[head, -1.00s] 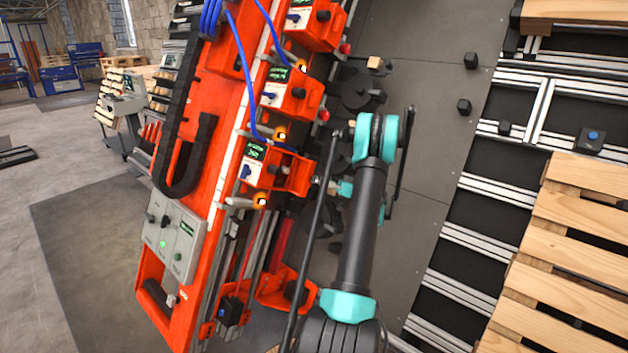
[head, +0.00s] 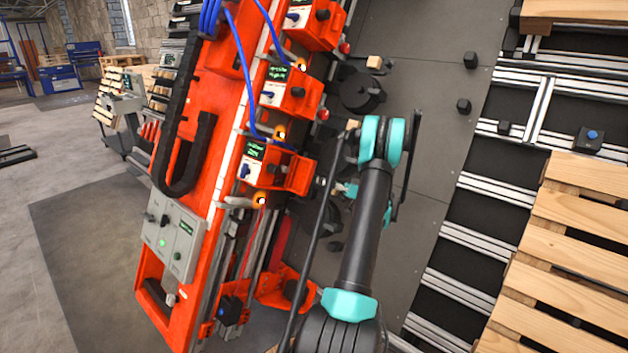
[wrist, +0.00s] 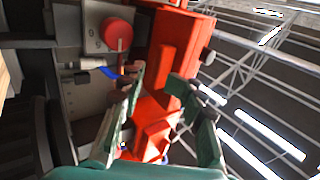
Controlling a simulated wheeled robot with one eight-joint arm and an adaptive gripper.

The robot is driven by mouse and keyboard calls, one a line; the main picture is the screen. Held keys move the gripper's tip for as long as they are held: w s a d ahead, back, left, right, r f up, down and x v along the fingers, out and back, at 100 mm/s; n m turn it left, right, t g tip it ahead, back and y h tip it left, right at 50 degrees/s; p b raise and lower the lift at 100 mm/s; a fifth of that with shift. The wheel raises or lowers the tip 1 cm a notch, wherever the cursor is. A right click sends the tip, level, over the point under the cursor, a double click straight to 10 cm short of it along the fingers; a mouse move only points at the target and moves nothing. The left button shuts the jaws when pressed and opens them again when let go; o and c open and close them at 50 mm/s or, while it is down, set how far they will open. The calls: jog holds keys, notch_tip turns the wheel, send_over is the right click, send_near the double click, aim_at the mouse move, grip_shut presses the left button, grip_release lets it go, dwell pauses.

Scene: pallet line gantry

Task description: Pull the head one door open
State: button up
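Several orange heads stand in a row along the orange gantry beam in the head view. Each has a white front panel with a small dark display. The nearest head (head: 286,172) is just left of my arm; I cannot read which one is head one or make out a separate door. In the wrist view, my gripper (wrist: 158,78) shows two teal fingers spread apart, with nothing visibly held between them. An orange housing (wrist: 168,50) lies beyond the fingers, and a red round knob (wrist: 117,35) sits on a grey plate left of them. In the head view my gripper is mostly hidden behind my arm.
A grey control box (head: 174,240) with a green light is on the beam's lower left. Blue hoses (head: 236,60) run along the heads. Roller tracks and a wooden pallet (head: 565,240) lie to the right. Open floor (head: 85,230) is at the left.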

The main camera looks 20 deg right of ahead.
jog(key=v, duration=0.9)
jog(key=shift+d, duration=0.15)
